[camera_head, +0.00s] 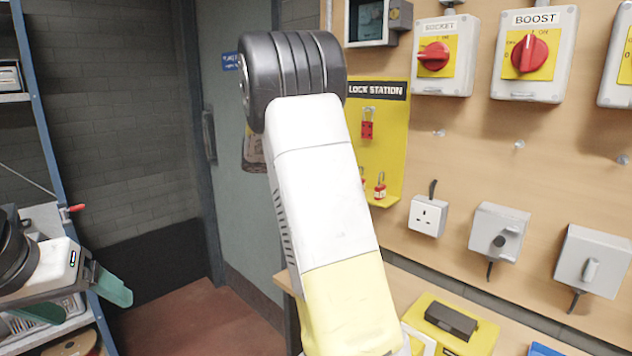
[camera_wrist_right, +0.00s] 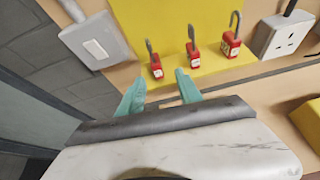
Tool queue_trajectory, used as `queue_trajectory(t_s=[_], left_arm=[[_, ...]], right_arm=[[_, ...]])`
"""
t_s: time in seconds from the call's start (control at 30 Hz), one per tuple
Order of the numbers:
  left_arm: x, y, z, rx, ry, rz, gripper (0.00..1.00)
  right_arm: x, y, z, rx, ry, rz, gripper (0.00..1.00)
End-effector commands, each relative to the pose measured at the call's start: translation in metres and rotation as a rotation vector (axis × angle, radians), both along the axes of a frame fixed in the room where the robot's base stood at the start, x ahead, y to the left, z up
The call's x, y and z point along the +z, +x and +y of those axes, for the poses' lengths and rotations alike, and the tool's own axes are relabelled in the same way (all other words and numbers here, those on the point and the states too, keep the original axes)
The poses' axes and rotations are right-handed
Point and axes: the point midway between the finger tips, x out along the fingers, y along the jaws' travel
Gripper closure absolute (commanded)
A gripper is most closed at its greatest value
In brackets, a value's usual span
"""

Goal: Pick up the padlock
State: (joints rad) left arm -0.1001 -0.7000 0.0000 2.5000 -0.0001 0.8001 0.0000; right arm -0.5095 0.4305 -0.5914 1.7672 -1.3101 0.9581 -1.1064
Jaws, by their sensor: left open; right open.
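Three red padlocks with grey shackles stand in a row on the yellow ledge in the right wrist view: a left padlock (camera_wrist_right: 156,69), a middle padlock (camera_wrist_right: 195,56) and a right padlock (camera_wrist_right: 231,46). The right one's shackle looks open. My right gripper (camera_wrist_right: 161,85) is open and empty, its teal fingertips just short of the left padlock and apart from it. In the head view, one padlock (camera_head: 380,191) shows on the lock station (camera_head: 395,135); my right arm hides my right gripper and much of the board. My left gripper (camera_head: 88,300) is open and empty, at the far left.
A red lockout piece (camera_head: 367,128) hangs on the lock station. Switch boxes (camera_head: 533,55), a socket (camera_head: 428,216) and grey isolators (camera_head: 499,232) are on the wooden panel. A yellow tray (camera_head: 480,338) lies on the bench below. A shelf rack (camera_head: 45,120) stands left.

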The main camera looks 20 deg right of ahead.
Motion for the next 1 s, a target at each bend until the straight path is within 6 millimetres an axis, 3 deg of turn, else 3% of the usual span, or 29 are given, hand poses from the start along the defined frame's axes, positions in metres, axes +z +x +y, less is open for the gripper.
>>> queue_trajectory(t_s=[0.17, 0.67, 0.97, 1.0], left_arm=[[0.0, 0.0, 0.0, 0.0, 0.0, 0.0, 0.24], [0.0, 0.0, 0.0, 0.0, 0.0, 0.0, 0.24], [0.0, 0.0, 0.0, 0.0, 0.0, 0.0, 0.24], [0.0, 0.0, 0.0, 0.0, 0.0, 0.0, 0.24]], right_arm=[[0.002, 0.015, -0.008, 0.031, -0.073, 0.038, 0.58], [-0.024, 0.032, -0.064, 0.03, -0.067, 0.035, 0.58], [-0.026, 0.034, -0.067, 0.031, -0.066, 0.034, 0.58], [-0.026, 0.034, -0.067, 0.031, -0.065, 0.034, 0.66]])
